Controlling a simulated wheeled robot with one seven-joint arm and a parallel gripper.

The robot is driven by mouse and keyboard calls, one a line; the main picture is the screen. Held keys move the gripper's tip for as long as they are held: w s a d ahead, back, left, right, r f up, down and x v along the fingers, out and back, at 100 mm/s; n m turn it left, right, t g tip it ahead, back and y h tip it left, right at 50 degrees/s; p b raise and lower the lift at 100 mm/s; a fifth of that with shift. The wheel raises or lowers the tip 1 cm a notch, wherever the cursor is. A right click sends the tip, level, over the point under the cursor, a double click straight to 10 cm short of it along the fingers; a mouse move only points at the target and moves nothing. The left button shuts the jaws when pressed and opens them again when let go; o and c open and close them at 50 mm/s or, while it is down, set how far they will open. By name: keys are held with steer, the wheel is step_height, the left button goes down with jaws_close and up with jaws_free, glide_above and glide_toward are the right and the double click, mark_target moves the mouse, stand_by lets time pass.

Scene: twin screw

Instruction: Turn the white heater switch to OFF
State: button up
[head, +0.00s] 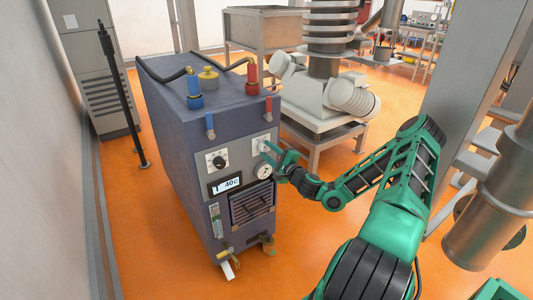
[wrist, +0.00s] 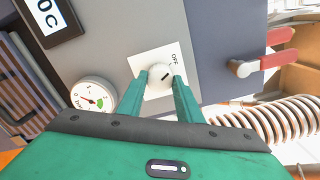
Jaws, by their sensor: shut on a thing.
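The white heater switch (wrist: 160,72) is a round knob on a white square plate (wrist: 151,103), with a short dark pointer line on its face. The plate's OFF label (wrist: 175,59) reads tilted, to the upper right of the knob. The pointer line slants up to the right; its exact alignment with OFF is hard to tell. My gripper (wrist: 162,77) is shut on the knob, one green finger on each side. In the head view my gripper (head: 266,152) reaches the front of the blue-grey heater unit (head: 185,150) from the right and partly covers the switch.
A round gauge (wrist: 93,98) sits left of the switch in the wrist view. A digital display (head: 226,184) and another black knob (head: 218,161) are on the same front. Orange floor in front is clear.

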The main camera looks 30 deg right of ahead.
steer(key=shift+f, duration=0.1)
steer(key=o, duration=1)
steer(key=shift+o, duration=0.2)
steer(key=s, duration=1)
steer(key=shift+s+d, duration=0.15)
steer(key=shift+s, duration=0.2)
